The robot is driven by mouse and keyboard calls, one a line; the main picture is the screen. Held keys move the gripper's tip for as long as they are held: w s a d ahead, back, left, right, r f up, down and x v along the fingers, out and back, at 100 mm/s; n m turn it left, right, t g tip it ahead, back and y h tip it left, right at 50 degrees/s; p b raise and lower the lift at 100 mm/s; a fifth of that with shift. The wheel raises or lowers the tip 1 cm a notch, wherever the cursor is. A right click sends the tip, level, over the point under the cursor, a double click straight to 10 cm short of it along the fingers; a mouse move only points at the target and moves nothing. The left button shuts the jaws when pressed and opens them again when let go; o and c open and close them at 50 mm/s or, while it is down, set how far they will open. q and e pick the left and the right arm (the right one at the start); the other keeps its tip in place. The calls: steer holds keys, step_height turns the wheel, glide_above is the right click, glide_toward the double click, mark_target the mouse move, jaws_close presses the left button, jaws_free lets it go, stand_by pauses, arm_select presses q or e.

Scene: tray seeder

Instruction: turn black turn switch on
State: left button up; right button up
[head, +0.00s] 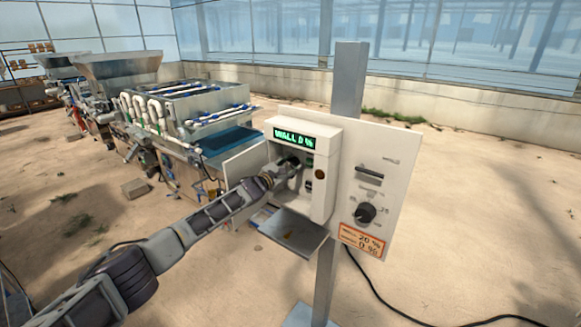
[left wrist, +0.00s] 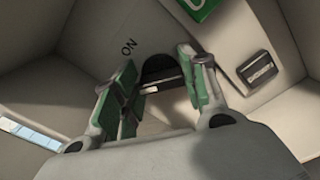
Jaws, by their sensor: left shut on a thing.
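A white control box (head: 326,150) on a post carries a lit display (head: 294,139) reading "WALL 0 %". My left gripper (head: 288,168) is at the box's open front, below the display. In the left wrist view, the black turn switch (left wrist: 160,70) sits between the green-padded fingers of my left gripper (left wrist: 156,88), which are shut on it. Its round black top and a pale bar show; the fingers cover part of its sides. The word "ON" (left wrist: 129,47) is printed to its upper left. My right gripper is not in view.
A dark switch in a grey frame (left wrist: 257,68) is right of the fingers. The side panel has a black knob (head: 366,213) and an orange label (head: 362,241). A grey tray (head: 292,236) juts out below the box. A seeding machine (head: 190,110) stands behind left.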

arm_select(q)
steer(key=shift+f+m+b, duration=0.15)
steer(key=shift+m+b, duration=0.75)
steer(key=shift+b, duration=0.5)
steer(key=shift+d+m+b, duration=0.1)
steer(key=shift+m+b, duration=1.3)
steer(key=shift+b, duration=0.2)
steer(key=shift+s+m+b, duration=0.1)
steer(key=shift+m+b, duration=0.8)
steer(key=shift+m, duration=0.4)
steer(key=shift+f+m+b, duration=0.1)
steer(key=shift+m+b, duration=0.55)
steer(key=shift+m, duration=1.25)
steer(key=shift+m+b, duration=0.35)
steer(key=shift+m, duration=0.05)
